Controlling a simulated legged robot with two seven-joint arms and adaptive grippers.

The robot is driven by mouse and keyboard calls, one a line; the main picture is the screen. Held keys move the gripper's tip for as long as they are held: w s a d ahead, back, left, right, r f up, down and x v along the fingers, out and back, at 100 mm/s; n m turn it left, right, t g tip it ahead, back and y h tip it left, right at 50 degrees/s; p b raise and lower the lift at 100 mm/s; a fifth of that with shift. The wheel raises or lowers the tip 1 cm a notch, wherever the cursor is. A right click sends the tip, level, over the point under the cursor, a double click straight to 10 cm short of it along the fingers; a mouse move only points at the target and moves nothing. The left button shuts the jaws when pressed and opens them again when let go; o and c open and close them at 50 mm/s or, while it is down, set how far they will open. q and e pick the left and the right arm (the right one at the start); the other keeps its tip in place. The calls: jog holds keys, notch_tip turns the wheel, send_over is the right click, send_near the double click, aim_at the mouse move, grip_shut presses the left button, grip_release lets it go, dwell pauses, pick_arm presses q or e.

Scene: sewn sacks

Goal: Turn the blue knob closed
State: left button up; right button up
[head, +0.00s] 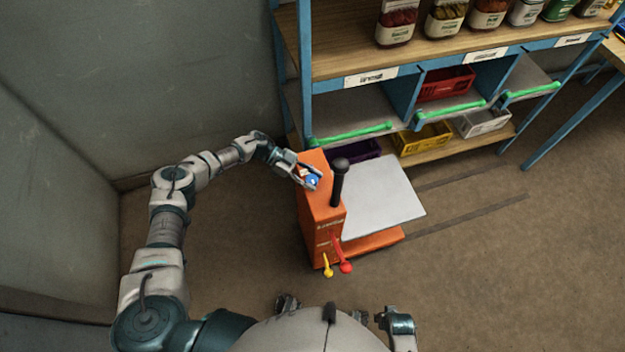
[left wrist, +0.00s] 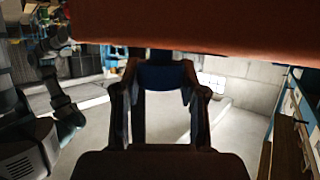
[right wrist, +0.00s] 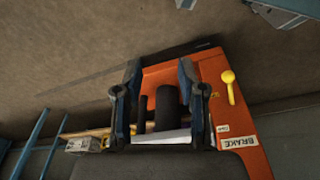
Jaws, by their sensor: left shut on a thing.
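The blue knob (head: 312,180) sits on the upper part of an orange upright housing (head: 322,215). My left gripper (head: 311,178) has its fingers around the knob. In the left wrist view the knob (left wrist: 162,77) shows as a dark blue piece between the fingertips, just under the orange housing (left wrist: 200,22). My left gripper is shut on it. My right gripper (right wrist: 159,75) is open and empty in the right wrist view, its spread fingers facing the orange housing (right wrist: 213,68). The knob's markings are too small to read.
A black post (head: 339,185) stands beside the housing. A yellow lever (head: 327,268) and a red lever (head: 345,266) stick out low at its front. A grey platform (head: 385,200) lies to the right. A blue-framed shelf (head: 345,72) with jars and bins stands behind.

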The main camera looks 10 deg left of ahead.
pick_arm(q)
jog(key=shift+m+g+y+b, duration=0.3)
jog(key=shift+m+g+b, duration=0.1)
jog(key=shift+b, duration=0.1)
pick_arm(e)
jog(key=shift+w+r, duration=0.2)
jog(key=shift+r, duration=0.75)
jog(key=shift+w+r, duration=0.2)
jog(key=shift+r, duration=0.75)
pick_arm(q)
jog(key=o, duration=1.1)
jog(key=shift+w+f, duration=0.1)
jog(key=shift+w, duration=0.05)
pick_arm(e)
jog(key=shift+w, duration=0.1)
pick_arm(q)
jog(key=shift+o, duration=0.2)
jog(key=v, duration=1.2)
jog(key=shift+a+f, duration=0.15)
jog(key=shift+f, duration=0.05)
